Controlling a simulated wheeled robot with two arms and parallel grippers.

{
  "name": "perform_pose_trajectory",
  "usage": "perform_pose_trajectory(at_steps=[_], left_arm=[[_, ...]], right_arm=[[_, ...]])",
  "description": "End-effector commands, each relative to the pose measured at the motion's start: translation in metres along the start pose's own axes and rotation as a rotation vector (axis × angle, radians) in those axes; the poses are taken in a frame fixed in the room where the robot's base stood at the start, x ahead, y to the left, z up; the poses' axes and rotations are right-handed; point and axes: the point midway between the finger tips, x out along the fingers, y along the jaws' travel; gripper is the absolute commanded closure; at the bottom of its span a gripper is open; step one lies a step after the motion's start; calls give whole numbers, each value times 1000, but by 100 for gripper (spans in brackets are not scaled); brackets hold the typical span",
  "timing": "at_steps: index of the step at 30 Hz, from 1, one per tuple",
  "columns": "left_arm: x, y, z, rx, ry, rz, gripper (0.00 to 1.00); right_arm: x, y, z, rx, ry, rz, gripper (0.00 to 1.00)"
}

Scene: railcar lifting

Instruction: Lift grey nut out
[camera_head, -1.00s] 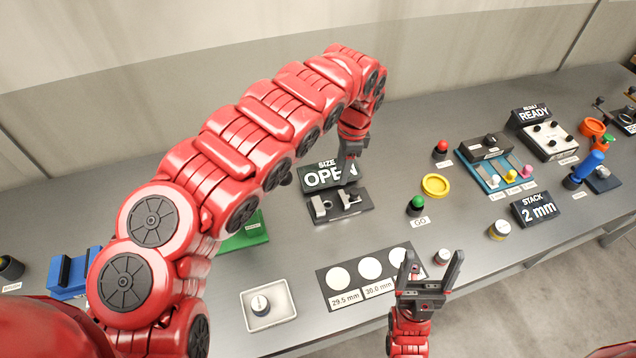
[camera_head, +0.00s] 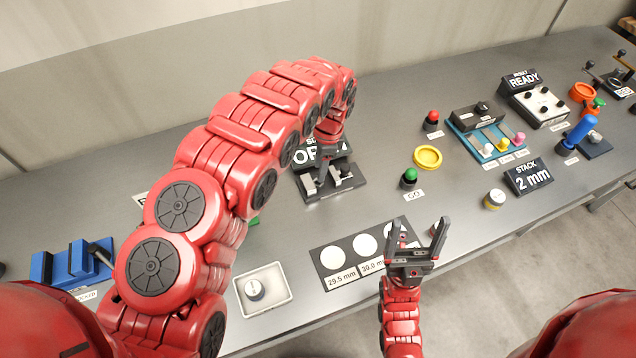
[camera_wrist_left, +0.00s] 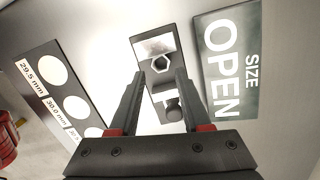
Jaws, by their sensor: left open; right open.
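The grey nut (camera_wrist_left: 160,64) shows its hexagonal, open-centred face in the left wrist view. It sits in the dark-framed measuring fixture (camera_wrist_left: 140,47), just beyond my left fingertips and between their lines. In the head view my left gripper (camera_head: 323,174) points down over the fixture (camera_head: 350,184) and hides much of it, so I cannot make out the nut there. My left gripper, also in the left wrist view (camera_wrist_left: 157,82), is open with nothing between its fingers. My right gripper (camera_head: 416,224) is open and empty, pointing up near the table's front edge.
The "SIZE OPEN" sign (camera_head: 333,147) stands right behind the fixture. A board with white circles (camera_head: 339,258) and a pale tray (camera_head: 278,275) holding a round metal piece lie nearer the front. A green button (camera_head: 410,175) and yellow ring (camera_head: 428,156) are to the right.

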Motion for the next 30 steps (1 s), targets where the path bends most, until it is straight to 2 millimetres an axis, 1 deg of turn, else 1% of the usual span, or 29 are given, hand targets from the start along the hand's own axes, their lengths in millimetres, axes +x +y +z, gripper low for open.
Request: perform_pose_trajectory(at_steps=[4,7,12,18,23,29,30], left_arm=[[4,0,0,0,-1,1,52],[10,0,-1,-1,1,1,52],[29,1,-3,-2,1,3,52],[48,1,-5,0,2,1,52],[53,-1,-4,-2,1,-2,52],[53,0,-4,-2,1,-1,52],[53,0,-4,-2,1,-1,58]], right_arm=[[6,0,-1,0,0,0,19],[15,1,-2,0,0,0,19],[29,2,-5,0,0,0,19],[34,2,-6,0,0,0,19],[35,2,-6,0,0,0,19],[35,2,-6,0,0,0,19],[35,2,-6,0,0,0,19]])
